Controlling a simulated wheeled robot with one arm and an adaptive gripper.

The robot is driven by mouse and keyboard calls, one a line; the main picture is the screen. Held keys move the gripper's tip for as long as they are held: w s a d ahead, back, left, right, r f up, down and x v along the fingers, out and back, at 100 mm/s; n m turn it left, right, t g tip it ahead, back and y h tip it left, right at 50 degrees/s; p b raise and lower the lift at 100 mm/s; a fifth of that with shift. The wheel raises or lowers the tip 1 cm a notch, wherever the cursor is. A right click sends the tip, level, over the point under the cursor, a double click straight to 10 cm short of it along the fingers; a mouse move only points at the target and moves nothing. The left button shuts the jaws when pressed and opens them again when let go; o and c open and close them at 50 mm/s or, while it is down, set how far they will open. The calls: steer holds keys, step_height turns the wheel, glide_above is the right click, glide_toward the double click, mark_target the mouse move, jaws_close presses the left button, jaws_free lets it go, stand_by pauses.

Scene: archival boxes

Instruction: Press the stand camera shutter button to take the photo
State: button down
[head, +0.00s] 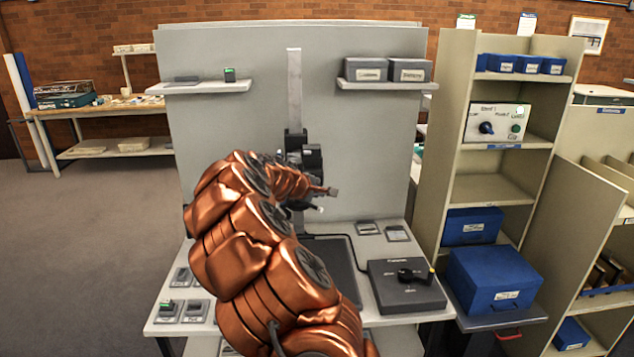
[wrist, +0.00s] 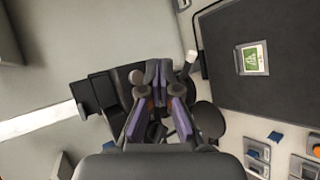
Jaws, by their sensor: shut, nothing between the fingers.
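The stand camera (head: 302,155) is a black unit on a pale upright column (head: 294,90), partly behind my copper arm. In the wrist view the black camera assembly (wrist: 101,92) lies left of and behind my gripper (wrist: 159,72). The fingers are shut and empty, with purple inner parts. A round pale-brown knob (wrist: 137,76) shows just left of the fingertips; a white-tipped lever (wrist: 191,57) shows to their right. I cannot tell which part is the shutter button, or whether the fingers touch anything.
A dark baseboard (wrist: 222,85) with a green-and-white card (wrist: 252,58) lies below. A grey box with a black knob (head: 405,287) stands at the bench's right. Small panels (head: 180,277) lie at left. A shelf unit (head: 456,150) stands to the right.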

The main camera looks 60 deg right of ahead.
steer(key=shift+w+d, duration=1.05)
steer(key=shift+d, duration=0.25)
steer(key=shift+w+d+f, duration=0.1)
steer(key=shift+d, duration=0.05)
stand_by(0.6)
steer(key=shift+w+d+b, duration=0.2)
steer(key=shift+b, duration=0.1)
steer(key=shift+w+d, duration=0.3)
steer(key=shift+d, duration=0.05)
stand_by(0.9)
steer(key=shift+s+a, duration=0.1)
steer(key=shift+a, duration=0.05)
steer(key=shift+s+a+b, duration=0.35)
steer(key=shift+s+a, duration=0.15)
steer(key=shift+a, duration=0.05)
stand_by(0.5)
